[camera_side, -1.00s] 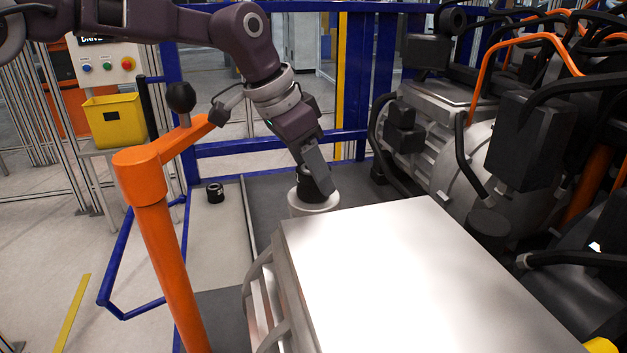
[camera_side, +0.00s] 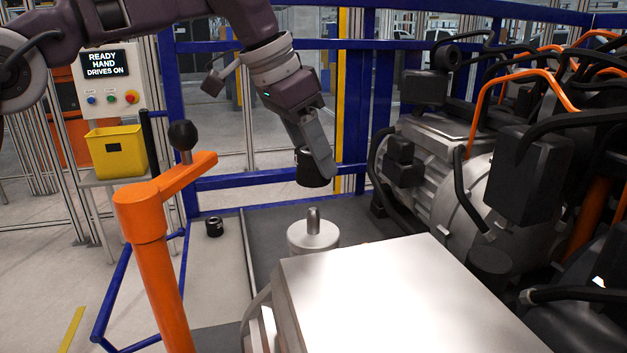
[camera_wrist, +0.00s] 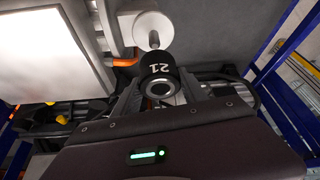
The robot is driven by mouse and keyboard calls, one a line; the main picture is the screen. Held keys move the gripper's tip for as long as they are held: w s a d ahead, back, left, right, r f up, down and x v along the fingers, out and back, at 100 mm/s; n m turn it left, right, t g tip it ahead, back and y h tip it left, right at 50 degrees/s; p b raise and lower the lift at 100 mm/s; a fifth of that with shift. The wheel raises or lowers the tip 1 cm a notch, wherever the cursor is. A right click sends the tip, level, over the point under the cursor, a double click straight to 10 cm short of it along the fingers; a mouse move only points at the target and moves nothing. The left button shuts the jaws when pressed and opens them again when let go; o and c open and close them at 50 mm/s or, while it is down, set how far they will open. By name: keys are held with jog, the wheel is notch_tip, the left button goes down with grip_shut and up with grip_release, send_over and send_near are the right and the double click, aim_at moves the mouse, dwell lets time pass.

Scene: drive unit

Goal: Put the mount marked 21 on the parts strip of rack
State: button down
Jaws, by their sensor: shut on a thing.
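A black cylindrical mount (camera_wrist: 161,74) shows the white number 21 and a round opening in the wrist view. My gripper (camera_side: 313,170) is shut on this mount, which also shows in the side view (camera_side: 311,169). The mount is held in the air, above and apart from a light round base with an upright metal pin (camera_side: 313,236). The pin and base also show in the wrist view (camera_wrist: 153,32). A parts strip of the rack is probably the pale strip (camera_side: 217,265) at the left, inside the blue rail.
A small black ring-shaped part (camera_side: 214,226) stands on the pale strip. An orange post with a crank arm (camera_side: 150,230) rises in front of it. A large pale flat-topped block (camera_side: 400,295) fills the front. A motor with black and orange cables (camera_side: 465,180) stands at the right.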

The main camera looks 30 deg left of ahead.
jog(key=shift+r, duration=0.5)
